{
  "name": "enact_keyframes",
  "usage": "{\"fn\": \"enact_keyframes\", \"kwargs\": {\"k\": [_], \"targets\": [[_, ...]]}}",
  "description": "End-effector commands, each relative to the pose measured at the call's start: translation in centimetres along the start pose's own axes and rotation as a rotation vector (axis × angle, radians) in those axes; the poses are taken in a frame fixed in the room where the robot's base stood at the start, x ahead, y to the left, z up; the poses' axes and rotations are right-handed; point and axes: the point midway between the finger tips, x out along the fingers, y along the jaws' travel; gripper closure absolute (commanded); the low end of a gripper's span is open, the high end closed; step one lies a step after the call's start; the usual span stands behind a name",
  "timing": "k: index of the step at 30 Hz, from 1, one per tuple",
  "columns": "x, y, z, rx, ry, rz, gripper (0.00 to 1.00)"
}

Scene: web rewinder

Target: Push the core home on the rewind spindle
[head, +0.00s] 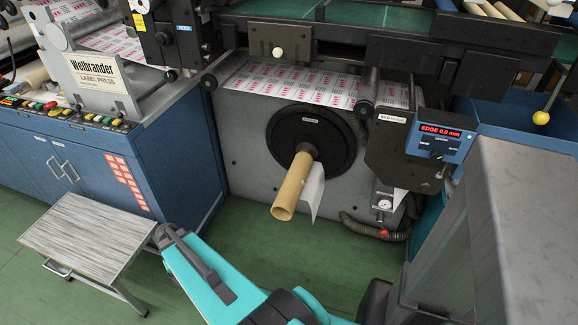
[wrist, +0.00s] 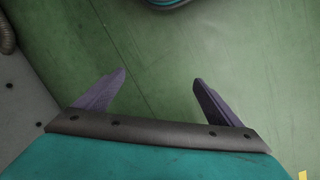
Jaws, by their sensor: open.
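The core (head: 291,188) is a brown cardboard tube on the rewind spindle (head: 306,150), in front of a round black flange (head: 311,127). Its open near end points toward me and slightly down. A white strip of web (head: 314,189) hangs beside the core on its right. How far the core sits along the spindle is hard to tell. In the wrist view my gripper (wrist: 160,82) is open and empty, its two fingers wide apart over green floor. My teal arm fills the bottom of the head view; the gripper is not clearly seen there.
A blue label press cabinet (head: 95,165) stands at left, with a small step stool (head: 88,235) before it. An edge control box (head: 438,138) and a hose (head: 370,228) are right of the spindle. A grey cabinet-like block (head: 500,230) fills the right. Green floor (head: 255,240) below the core is clear.

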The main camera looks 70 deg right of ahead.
Motion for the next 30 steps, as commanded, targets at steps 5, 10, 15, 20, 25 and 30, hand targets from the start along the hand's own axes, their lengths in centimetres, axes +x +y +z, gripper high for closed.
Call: {"fn": "enact_keyframes", "kwargs": {"k": [5, 10, 15, 20, 25, 30], "targets": [[-2.0, 5.6, -4.3, 0.136, 0.062, 0.002, 0.12], [-4.2, 11.5, -7.3, 0.261, 0.116, 0.008, 0.12], [-6.4, 18.1, -9.4, 0.388, 0.169, 0.021, 0.12], [-8.7, 24.7, -10.5, 0.508, 0.218, 0.038, 0.12], [-11.1, 31.7, -10.7, 0.632, 0.266, 0.058, 0.12], [-13.3, 38.2, -10.1, 0.743, 0.309, 0.082, 0.12]]}}
